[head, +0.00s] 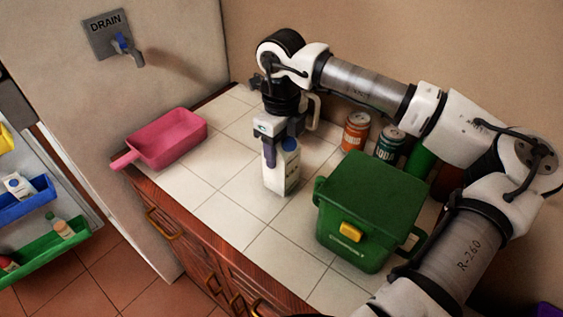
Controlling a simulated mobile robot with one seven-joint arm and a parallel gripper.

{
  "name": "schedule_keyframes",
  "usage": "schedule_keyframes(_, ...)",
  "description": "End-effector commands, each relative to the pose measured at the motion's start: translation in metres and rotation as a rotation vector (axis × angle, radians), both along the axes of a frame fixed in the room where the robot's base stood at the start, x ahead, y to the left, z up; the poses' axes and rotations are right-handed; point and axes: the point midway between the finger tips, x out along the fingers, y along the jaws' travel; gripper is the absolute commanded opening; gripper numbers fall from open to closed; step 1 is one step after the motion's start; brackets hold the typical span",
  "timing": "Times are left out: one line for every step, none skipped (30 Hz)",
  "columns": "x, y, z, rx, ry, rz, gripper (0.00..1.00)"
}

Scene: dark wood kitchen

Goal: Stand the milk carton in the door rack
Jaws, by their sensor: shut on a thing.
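A white milk carton (281,176) with a blue cap stands upright on the tiled counter, or just above it; I cannot tell which. My gripper (281,150) points down from above and is shut on the carton's upper part, hiding some of it. At the left edge, door racks show on an open door: a blue rack (27,204) and a green rack (44,251). A small white carton stands in the blue rack, and bottles stand in the green rack. A yellow rack (4,140) is partly cut off above them.
A pink scoop-like tray (168,140) lies on the counter's left end. Bare tiles (225,210) lie left of the carton.

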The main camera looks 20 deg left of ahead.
Motion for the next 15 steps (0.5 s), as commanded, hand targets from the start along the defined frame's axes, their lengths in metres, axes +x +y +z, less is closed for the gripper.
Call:
schedule_keyframes(0.0001, 0.0, 0.0003, 0.0, 0.0, 0.0, 0.35)
schedule_keyframes(0.0, 0.0, 0.0003, 0.0, 0.0, 0.0, 0.31)
schedule_keyframes(0.0001, 0.0, 0.0003, 0.0, 0.0, 0.0, 0.26)
schedule_keyframes(0.0001, 0.0, 0.0003, 0.0, 0.0, 0.0, 0.22)
schedule_keyframes(0.0, 0.0001, 0.0004, 0.0, 0.0, 0.0, 0.18)
schedule_keyframes(0.0003, 0.0001, 0.0011, 0.001, -0.001, 0.0, 0.12)
schedule_keyframes(0.0002, 0.0002, 0.0012, 0.001, -0.001, 0.0, 0.1)
schedule_keyframes(0.0003, 0.0002, 0.0012, 0.001, -0.001, 0.0, 0.1)
schedule_keyframes(0.0003, 0.0002, 0.0012, 0.001, -0.001, 0.0, 0.1)
schedule_keyframes(0.0003, 0.0002, 0.0012, 0.001, -0.001, 0.0, 0.1)
schedule_keyframes(0.0003, 0.0002, 0.0012, 0.001, -0.001, 0.0, 0.1)
schedule_keyframes(0.0003, 0.0001, 0.0014, 0.001, -0.001, 0.0, 0.1)
schedule_keyframes(0.0003, 0.0002, 0.0018, 0.001, -0.001, 0.0, 0.1)
schedule_keyframes(0.0004, 0.0002, 0.0024, 0.001, -0.003, 0.0, 0.1)
schedule_keyframes(0.0005, 0.0001, 0.0036, 0.001, -0.003, 0.0, 0.1)
